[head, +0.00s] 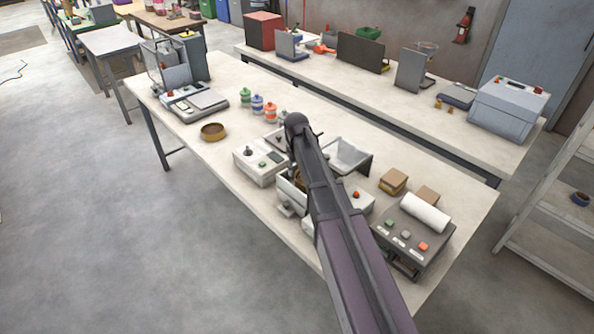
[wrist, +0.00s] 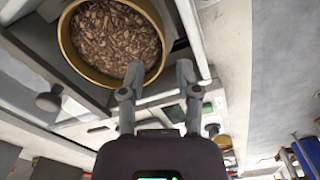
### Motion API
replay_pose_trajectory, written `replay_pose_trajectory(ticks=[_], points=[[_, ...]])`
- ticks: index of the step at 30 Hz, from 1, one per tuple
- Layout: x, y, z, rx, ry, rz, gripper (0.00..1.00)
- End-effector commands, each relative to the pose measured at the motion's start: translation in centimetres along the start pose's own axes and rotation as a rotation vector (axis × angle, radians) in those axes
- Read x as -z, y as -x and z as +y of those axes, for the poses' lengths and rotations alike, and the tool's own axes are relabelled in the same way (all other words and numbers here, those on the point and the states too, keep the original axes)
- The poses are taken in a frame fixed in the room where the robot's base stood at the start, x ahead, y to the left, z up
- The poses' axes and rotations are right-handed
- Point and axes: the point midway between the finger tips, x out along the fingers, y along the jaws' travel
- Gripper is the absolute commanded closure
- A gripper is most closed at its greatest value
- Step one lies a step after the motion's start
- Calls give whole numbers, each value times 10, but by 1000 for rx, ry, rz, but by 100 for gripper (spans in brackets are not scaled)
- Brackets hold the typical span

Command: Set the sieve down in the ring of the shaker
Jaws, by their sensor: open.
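The sieve (wrist: 112,42) is a round brass-coloured pan with brown pellets in it, at the upper left of the wrist view. It is over or in a grey boxy unit; I cannot tell whether a ring surrounds it. In the head view only a small brownish part shows behind my arm. My gripper (wrist: 160,72) is open and empty. Its left fingertip overlaps the sieve's rim in the picture and its right fingertip is outside the rim; contact cannot be told. In the head view the gripper is hidden by my arm. The shaker's ring is not clearly visible.
A white box with a knob (head: 262,165) stands left of my arm. A brass-coloured round dish (head: 213,131) sits farther left, near a scale (head: 195,104). A dark control box with a paper roll (head: 410,235) is at right. Small coloured jars (head: 257,104) stand behind.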

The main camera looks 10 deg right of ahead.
Motion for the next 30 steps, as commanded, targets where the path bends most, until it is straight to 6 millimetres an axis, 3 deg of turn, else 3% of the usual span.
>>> replay_pose_trajectory(ticks=[18,30], points=[[0,56,-1,0,1,0,57],[0,77,-1,0,1,0,57]])
